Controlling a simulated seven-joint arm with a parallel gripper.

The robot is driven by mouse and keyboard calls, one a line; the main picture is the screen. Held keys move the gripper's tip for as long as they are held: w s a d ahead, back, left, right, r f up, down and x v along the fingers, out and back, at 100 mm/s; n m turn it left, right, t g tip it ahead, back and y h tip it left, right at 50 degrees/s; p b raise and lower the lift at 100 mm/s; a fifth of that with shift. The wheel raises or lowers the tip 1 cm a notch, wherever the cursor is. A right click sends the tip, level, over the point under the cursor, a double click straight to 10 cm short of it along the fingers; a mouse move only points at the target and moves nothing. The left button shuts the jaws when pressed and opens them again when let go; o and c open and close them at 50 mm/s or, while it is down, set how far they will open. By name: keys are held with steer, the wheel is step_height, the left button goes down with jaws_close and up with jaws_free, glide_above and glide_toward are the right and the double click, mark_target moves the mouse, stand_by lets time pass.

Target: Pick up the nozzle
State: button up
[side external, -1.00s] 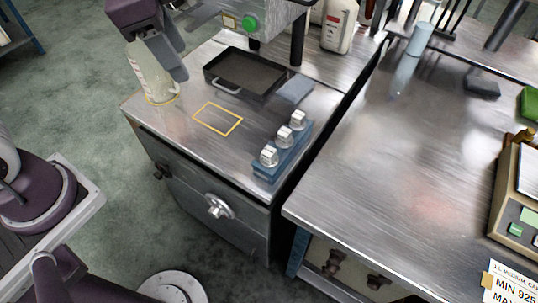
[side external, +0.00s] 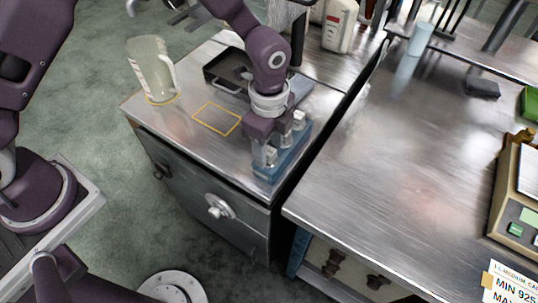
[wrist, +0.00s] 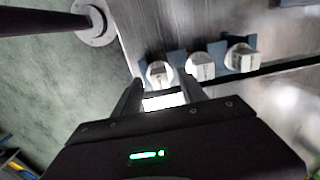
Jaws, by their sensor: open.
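Three silver-white nozzles stand in a row in a blue rack (side external: 288,160) near the front right edge of the metal cabinet top. In the wrist view they are the left nozzle (wrist: 160,73), the middle nozzle (wrist: 200,67) and the right nozzle (wrist: 241,57). My gripper (side external: 268,152) is over the rack, pointing down, and partly hides the nozzles in the side view. In the wrist view my gripper (wrist: 160,90) is open, its fingers spread on either side of the left nozzle. I cannot tell whether they touch it.
A translucent jug (side external: 152,72) stands at the cabinet's back left. A black tray (side external: 222,75) lies behind the rack, partly hidden by my arm. A yellow outlined square (side external: 217,119) on the top is empty. A dark gap separates the cabinet from the bench (side external: 400,170) at right.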

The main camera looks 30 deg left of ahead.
mark_target(269, 150)
jaws_close()
steer(key=shift+r, duration=0.15)
step_height(269, 150, up, 10)
stand_by(0.3)
